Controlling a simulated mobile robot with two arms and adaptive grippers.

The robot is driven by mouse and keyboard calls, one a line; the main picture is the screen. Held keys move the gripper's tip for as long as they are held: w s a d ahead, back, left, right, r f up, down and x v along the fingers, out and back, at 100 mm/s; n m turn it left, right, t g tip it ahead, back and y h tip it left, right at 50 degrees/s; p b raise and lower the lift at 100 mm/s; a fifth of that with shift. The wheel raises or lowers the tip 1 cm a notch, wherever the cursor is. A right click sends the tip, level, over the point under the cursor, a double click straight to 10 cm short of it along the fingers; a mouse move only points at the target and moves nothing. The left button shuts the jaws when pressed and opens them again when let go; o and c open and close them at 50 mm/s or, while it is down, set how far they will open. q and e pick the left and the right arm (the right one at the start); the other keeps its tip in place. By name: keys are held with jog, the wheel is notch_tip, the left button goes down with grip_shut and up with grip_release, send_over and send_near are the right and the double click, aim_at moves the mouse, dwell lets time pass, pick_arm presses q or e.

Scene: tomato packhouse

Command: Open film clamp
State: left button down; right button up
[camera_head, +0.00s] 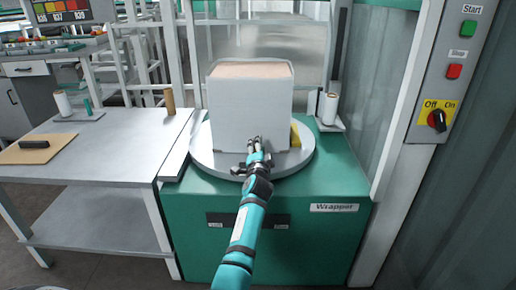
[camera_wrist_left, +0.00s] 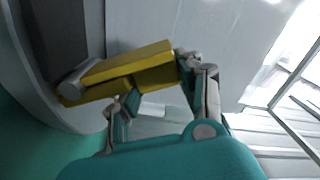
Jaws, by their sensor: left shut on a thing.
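The yellow film clamp (camera_wrist_left: 118,66) shows in the left wrist view as two yellow bars with a grey round pivot at one end. In the head view a small part of it (camera_head: 295,134) shows beside the box, low on the turntable. My left gripper (camera_head: 256,146) reaches over the turntable in front of the box. In the left wrist view its fingers (camera_wrist_left: 158,82) are closed around the clamp's end away from the pivot. The fingers partly hide that end, so I cannot tell how far the clamp is open. My right gripper is not in view.
A large pale box (camera_head: 249,110) stands on the round grey turntable (camera_head: 208,160) of the green wrapper (camera_head: 320,240). A grey table (camera_head: 95,160) stands at left, with a dark tool on a brown board (camera_head: 38,148). A control panel (camera_head: 450,70) is at right.

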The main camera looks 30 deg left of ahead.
pick_arm(q)
jog(key=c, duration=0.8)
grip_release()
jog(key=shift+d, duration=0.1)
jog(key=v, duration=1.2)
